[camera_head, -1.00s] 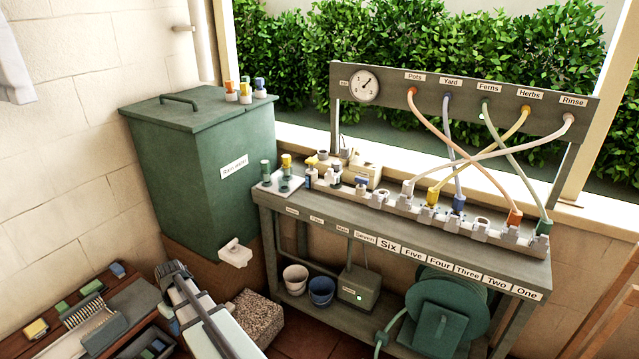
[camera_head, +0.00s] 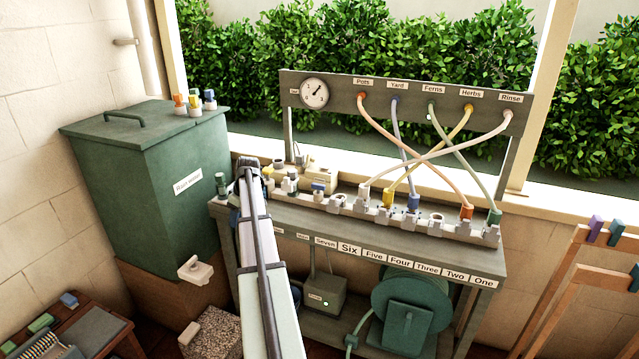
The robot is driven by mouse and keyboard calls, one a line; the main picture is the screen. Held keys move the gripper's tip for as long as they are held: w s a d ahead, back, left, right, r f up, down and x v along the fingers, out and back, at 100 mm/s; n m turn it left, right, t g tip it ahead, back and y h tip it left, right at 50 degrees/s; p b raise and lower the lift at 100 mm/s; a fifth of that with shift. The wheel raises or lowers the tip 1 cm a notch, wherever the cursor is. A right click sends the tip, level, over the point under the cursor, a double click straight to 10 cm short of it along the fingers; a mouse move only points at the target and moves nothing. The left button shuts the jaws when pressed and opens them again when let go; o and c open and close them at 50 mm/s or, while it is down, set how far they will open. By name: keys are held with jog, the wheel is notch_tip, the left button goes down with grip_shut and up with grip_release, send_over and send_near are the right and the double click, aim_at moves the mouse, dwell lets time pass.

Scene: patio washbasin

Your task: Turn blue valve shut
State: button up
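A small fitting with a blue top (camera_head: 318,189) stands at the left part of the grey manifold (camera_head: 340,205) on the bench. A blue hose connector (camera_head: 414,203) sits further right on the manifold, with a blue-grey hose rising to the Yard outlet. I cannot tell for certain which blue part is the valve, or how its handle is turned. My gripper (camera_head: 248,165) is above the left end of the bench, left of the blue-topped fitting and apart from it. Its fingers are too small and dark to read. My arm hides the bench's left end and part of its label row.
Crossing hoses run from the manifold to the labelled panel (camera_head: 400,105) with a gauge (camera_head: 314,93). A green rain water tank (camera_head: 150,190) stands left. Small bottles (camera_head: 290,183) crowd the bench's left part. A hose reel (camera_head: 405,310) sits below. A wooden rack (camera_head: 570,270) is at right.

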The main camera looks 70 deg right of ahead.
jog(key=s+d+r, duration=0.4)
jog(key=s+d, duration=0.2)
jog(key=d, duration=0.2)
jog(key=s+d+r, duration=0.5)
jog(key=d, duration=0.2)
jog(key=t+h, duration=0.1)
jog(key=t, duration=0.1)
send_near(320, 185)
jog(key=shift+g, duration=0.3)
jog(key=x, duration=0.4)
jog(key=w+x, duration=0.1)
jog(key=x, duration=0.4)
jog(key=shift+d+r, duration=0.1)
jog(key=shift+r, duration=0.2)
jog(key=shift+c, duration=0.3)
grip_shut()
